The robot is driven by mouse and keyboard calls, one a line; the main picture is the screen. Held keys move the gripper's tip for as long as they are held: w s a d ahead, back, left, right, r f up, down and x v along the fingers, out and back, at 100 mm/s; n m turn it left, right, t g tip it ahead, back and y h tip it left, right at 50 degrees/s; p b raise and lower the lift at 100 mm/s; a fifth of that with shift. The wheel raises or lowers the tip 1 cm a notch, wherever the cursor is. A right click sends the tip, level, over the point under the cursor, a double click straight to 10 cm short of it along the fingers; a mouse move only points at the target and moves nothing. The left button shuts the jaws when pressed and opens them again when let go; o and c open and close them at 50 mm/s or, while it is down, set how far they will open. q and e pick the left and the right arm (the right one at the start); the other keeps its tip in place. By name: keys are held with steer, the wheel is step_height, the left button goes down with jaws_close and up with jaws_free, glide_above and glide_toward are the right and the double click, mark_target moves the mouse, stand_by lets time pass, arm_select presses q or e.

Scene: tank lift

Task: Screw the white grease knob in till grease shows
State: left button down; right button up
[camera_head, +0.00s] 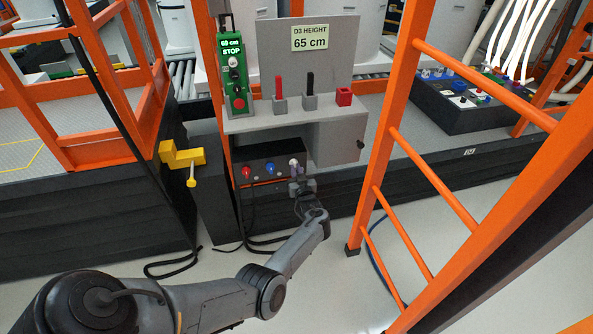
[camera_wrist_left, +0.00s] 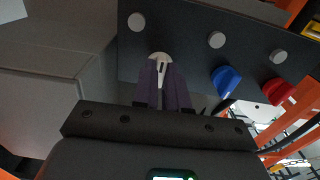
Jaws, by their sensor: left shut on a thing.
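The white grease knob (camera_head: 294,162) is at the right end of a dark panel (camera_head: 262,157) under the grey shelf. In the left wrist view the white knob (camera_wrist_left: 160,56) sits between the fingertips of my left gripper (camera_wrist_left: 163,68), with its rim showing past them. My left gripper (camera_head: 296,172) is shut on the knob, its arm reaching up from below. A blue knob (camera_head: 270,168) and a red knob (camera_head: 246,172) are beside it on the same panel. I cannot make out any grease. My right gripper is not in view.
A sign (camera_head: 310,37) reads D3 HEIGHT 65 cm. Levers and a red block (camera_head: 344,96) stand on the shelf. An orange ladder (camera_head: 390,180) stands to the right; a cable (camera_head: 175,265) lies on the floor.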

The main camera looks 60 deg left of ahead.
arm_select(q)
steer(key=shift+s+r+m+p, duration=0.1)
steer(key=shift+m+p, duration=0.5)
steer(key=shift+m, duration=7.2)
steer(key=shift+s+m+p, duration=0.1)
steer(key=shift+m+p, duration=0.45)
steer(key=shift+m, duration=7.25)
steer(key=c, duration=1.2)
jaws_free()
steer(key=shift+w+a+r, duration=0.1)
steer(key=shift+r, duration=0.05)
steer(key=shift+o, duration=0.2)
